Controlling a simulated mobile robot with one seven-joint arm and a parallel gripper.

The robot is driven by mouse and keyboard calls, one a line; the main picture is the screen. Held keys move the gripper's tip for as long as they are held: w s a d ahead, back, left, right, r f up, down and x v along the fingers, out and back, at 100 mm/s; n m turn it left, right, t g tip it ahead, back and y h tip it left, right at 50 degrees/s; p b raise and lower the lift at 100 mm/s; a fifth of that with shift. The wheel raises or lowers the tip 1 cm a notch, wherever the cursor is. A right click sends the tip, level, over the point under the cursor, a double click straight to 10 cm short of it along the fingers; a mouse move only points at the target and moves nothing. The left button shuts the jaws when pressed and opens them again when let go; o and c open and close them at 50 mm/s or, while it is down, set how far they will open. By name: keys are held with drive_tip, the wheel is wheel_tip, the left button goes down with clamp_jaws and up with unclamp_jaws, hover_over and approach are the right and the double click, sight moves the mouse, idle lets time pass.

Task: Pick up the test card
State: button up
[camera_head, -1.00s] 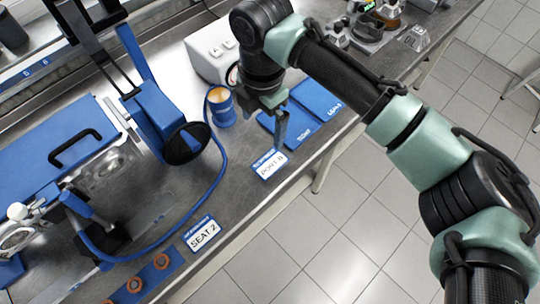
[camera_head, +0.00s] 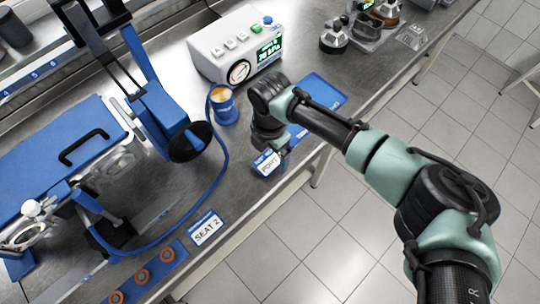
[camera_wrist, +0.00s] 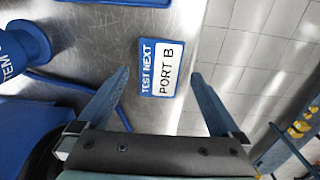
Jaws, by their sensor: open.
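The test card (camera_wrist: 158,68) lies flat on the metal bench near its front edge, blue-bordered with a white panel reading "TEST NEXT" and "PORT B". In the head view the same card (camera_head: 265,163) is partly hidden by my gripper. My gripper (camera_wrist: 158,82) is open and empty. In the wrist view its two fingers stand on either side of the card, apart from it, with the card between and just beyond the fingertips. In the head view my gripper (camera_head: 281,158) is above the card's right side.
A "SEAT 2" card (camera_head: 206,229) lies to the left along the bench edge. A blue cup (camera_head: 222,107), a blue hose (camera_head: 217,178) and a grey gauge box (camera_head: 236,45) stand behind. The front bench edge is close to the card.

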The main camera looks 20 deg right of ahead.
drive_tip(key=shift+f, duration=0.3)
drive_tip(key=c, duration=1.3)
drive_tip(key=shift+c, duration=0.2)
drive_tip(key=shift+r, duration=0.15)
